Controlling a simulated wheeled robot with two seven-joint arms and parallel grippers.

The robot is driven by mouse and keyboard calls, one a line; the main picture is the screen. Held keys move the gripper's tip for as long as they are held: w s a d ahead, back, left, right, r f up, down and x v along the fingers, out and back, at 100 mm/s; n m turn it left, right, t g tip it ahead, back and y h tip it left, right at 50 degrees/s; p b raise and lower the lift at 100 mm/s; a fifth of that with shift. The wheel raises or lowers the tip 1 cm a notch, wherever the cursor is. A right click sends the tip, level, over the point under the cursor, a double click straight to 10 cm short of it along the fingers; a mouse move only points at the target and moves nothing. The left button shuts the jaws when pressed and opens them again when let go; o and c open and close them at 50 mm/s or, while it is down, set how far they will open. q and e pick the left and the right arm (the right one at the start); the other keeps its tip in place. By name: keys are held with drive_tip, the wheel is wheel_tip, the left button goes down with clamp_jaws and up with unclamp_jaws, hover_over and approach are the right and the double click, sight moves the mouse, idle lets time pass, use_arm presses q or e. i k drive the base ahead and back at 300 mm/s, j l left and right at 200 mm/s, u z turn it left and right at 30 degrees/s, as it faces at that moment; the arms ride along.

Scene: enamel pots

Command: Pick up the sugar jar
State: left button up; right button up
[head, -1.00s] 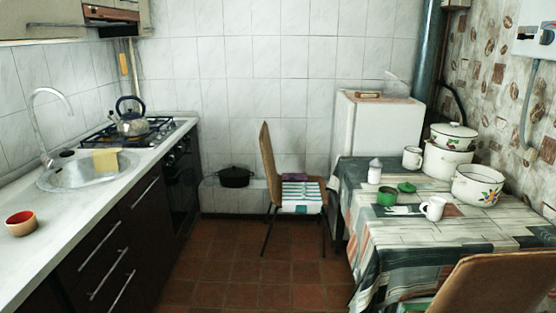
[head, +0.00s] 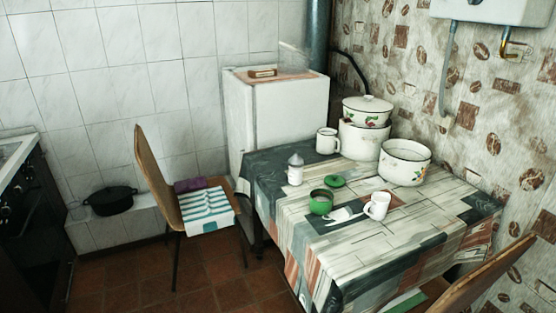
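A small white jar with a grey cone-shaped top (head: 295,170) stands upright on the table at its back left. A green open pot (head: 321,202) stands in front of it, with a green lid (head: 335,181) lying on the cloth beside it. I cannot tell for sure which of these is the sugar jar. Neither of my grippers is in view.
On the table (head: 400,240) stand a white mug (head: 377,206), a taller white mug (head: 327,141), a flowered enamel pot (head: 404,162) and stacked lidded pots (head: 366,125). One chair (head: 162,180) stands left of the table, another (head: 485,275) at front right. Tiled floor (head: 165,285) shows at front left.

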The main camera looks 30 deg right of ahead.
sight(295, 162)
drive_tip(key=i+z, duration=0.2)
drive_tip(key=i, duration=0.25)
drive_tip(key=i+j+z, duration=0.2)
drive_tip(key=i, duration=0.3)
drive_tip(key=i+j+z, duration=0.2)
drive_tip(key=i, duration=0.25)
drive_tip(key=i+j+z, duration=1.05)
drive_tip(key=i+j, duration=0.1)
drive_tip(key=j, duration=0.05)
